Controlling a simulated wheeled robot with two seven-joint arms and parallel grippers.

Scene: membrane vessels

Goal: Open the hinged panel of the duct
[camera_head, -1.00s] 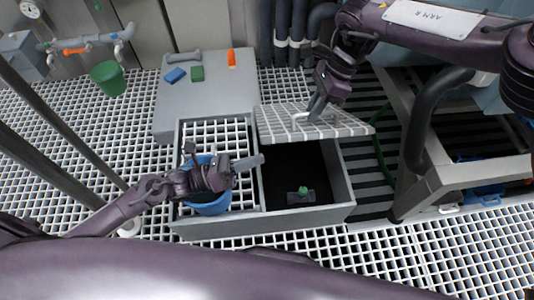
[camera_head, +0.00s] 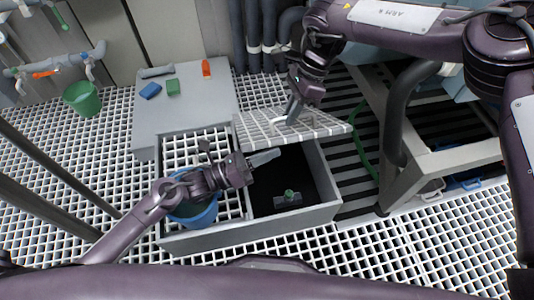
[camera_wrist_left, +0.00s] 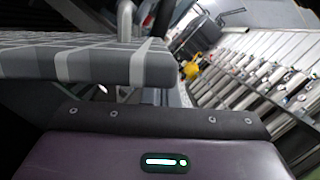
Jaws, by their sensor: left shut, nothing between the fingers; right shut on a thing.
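The hinged grating panel (camera_head: 305,126) of the duct (camera_head: 250,230) is tilted up over the right-hand bay, whose dark inside shows. My right gripper (camera_head: 293,112) is shut on the panel's handle (camera_head: 275,118) at the panel's left part. My left gripper (camera_head: 270,157) is shut and empty at the bay's left side, just below the panel's near edge. In the left wrist view the panel's thick edge (camera_wrist_left: 90,65) spans the upper left, close above my wrist; the fingertips are not clear there.
A small dark block with a green knob (camera_head: 289,196) lies in the open bay. A blue block, a green block and an orange piece (camera_head: 206,68) lie on the grey cover (camera_head: 190,105). A metal frame (camera_head: 440,165) stands to the right.

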